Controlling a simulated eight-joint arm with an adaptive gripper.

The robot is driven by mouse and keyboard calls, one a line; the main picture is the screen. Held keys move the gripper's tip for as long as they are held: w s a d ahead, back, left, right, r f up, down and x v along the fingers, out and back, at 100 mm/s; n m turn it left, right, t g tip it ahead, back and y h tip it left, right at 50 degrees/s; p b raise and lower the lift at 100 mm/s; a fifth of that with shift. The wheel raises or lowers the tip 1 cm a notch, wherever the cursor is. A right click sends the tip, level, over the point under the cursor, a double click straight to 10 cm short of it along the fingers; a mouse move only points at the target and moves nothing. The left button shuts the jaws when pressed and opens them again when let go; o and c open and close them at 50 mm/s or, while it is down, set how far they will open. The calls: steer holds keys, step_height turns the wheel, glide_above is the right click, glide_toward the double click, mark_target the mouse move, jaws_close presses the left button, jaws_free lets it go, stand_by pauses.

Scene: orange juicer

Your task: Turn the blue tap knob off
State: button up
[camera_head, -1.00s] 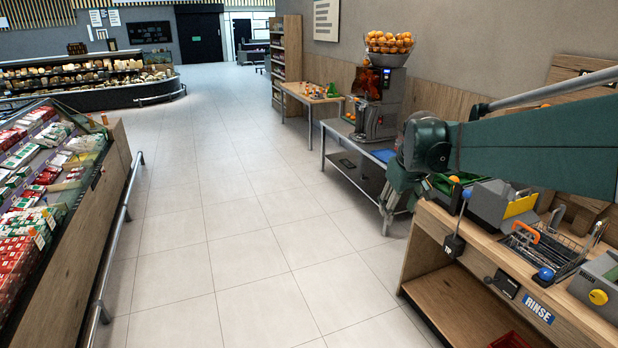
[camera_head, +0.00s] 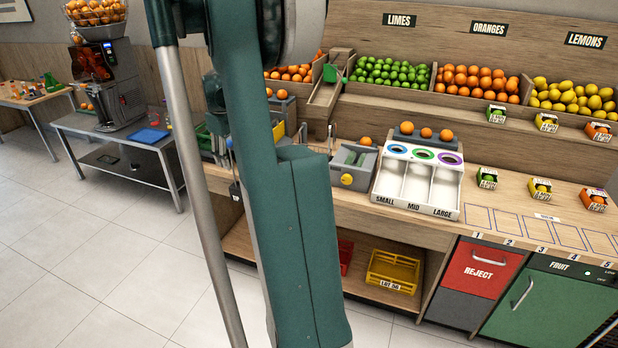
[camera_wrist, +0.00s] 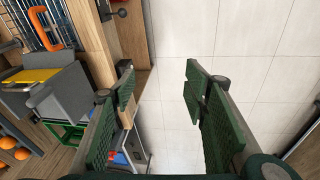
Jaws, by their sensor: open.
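My gripper (camera_wrist: 158,88) is open and empty in the wrist view, with its two green ribbed fingers apart above the pale tiled floor, beside the counter's front edge. A small blue ball (camera_head: 229,143) shows at the left end of the counter in the head view, just left of my arm; I cannot tell for sure whether it is the tap knob. My arm hides the rinse part of the counter in the head view. No blue knob can be made out in the wrist view, where the orange handle (camera_wrist: 45,27) over the wire basket (camera_wrist: 32,22) shows at upper left.
A yellow crate (camera_head: 392,271) sits on the shelf below. The juicer (camera_head: 110,85) stands on a table at left. The floor (camera_head: 75,240) is clear.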

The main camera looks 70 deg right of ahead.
steer(key=shift+m+g+y, duration=0.3)
steer(key=shift+g+y, duration=0.4)
steer(key=shift+g, duration=0.1)
steer(key=s+d+f, duration=0.6)
steer(key=d, duration=0.4)
steer(key=s+d+f+p, duration=0.1)
steer(key=s+d+f, duration=0.5)
steer(key=d, duration=0.5)
steer(key=s+d+f, duration=0.5)
steer(key=s+d, duration=0.3)
steer(key=d, duration=0.2)
steer(key=shift+s+d+f+p, duration=0.15)
steer(key=shift+s+f+p, duration=0.05)
steer(key=shift+f+p, duration=0.2)
steer(key=shift+f, duration=0.15)
steer(key=shift+d+f, duration=0.1)
steer(key=shift+f, duration=3.65)
steer(key=shift+c, duration=0.7)
steer(key=c, duration=0.8)
